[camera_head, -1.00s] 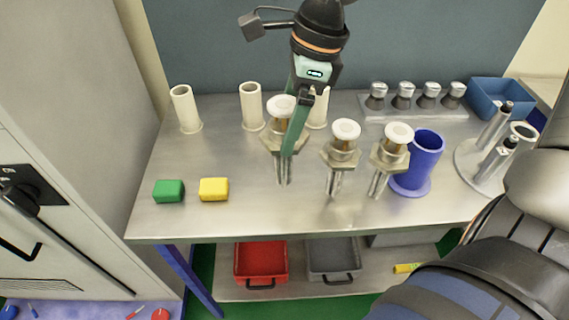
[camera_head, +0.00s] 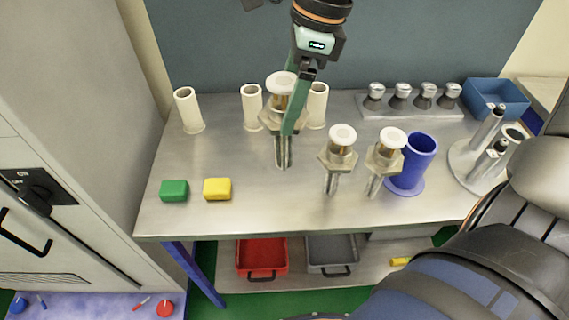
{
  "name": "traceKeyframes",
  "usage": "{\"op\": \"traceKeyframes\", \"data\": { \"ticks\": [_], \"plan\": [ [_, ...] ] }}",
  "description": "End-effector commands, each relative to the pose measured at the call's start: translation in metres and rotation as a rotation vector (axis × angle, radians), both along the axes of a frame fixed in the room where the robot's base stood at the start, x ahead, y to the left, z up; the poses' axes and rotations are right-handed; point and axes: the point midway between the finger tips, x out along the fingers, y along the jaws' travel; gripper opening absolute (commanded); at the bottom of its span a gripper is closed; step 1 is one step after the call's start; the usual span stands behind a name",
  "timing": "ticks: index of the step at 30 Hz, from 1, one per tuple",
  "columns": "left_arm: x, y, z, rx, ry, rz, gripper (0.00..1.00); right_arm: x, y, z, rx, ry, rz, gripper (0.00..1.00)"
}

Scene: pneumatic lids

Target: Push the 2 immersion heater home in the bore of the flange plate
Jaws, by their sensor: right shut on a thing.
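Three immersion heaters show in the head view, each with a white cap, a brass neck, a hexagonal metal collar and metal rods below. My right gripper (camera_head: 290,122) comes down from the top and is shut on the left heater (camera_head: 281,84). That heater hangs upright above the table, its rods pointing down. The other two heaters, a middle one (camera_head: 341,150) and a right one (camera_head: 387,152), stand on the table to the right of it. I cannot identify the flange plate or its bore for certain. My left gripper is not in view.
White tubes (camera_head: 188,110) stand along the back of the metal table (camera_head: 240,225). Green (camera_head: 174,190) and yellow (camera_head: 217,188) blocks lie at front left. A blue cup (camera_head: 417,160), a round stand (camera_head: 467,172) with posts, and a blue bin (camera_head: 497,97) are right.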

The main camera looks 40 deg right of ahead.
Motion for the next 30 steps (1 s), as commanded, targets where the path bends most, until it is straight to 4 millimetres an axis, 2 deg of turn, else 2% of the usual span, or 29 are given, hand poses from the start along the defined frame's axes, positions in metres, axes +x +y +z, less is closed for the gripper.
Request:
{"op": "traceKeyframes", "data": {
  "ticks": [3, 14, 26, 30],
  "plan": [
    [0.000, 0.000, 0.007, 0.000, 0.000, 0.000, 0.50, 0.001, 0.000, 0.011, 0.000, -0.004, 0.000, 0.35],
    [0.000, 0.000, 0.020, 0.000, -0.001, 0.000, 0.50, 0.000, 0.000, 0.028, 0.001, -0.003, 0.000, 0.35],
    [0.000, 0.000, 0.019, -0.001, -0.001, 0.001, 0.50, 0.000, 0.000, 0.028, 0.001, -0.003, 0.000, 0.35],
    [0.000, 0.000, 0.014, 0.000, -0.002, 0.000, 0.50, 0.000, 0.000, 0.022, 0.001, -0.002, 0.001, 0.35]
  ]
}}
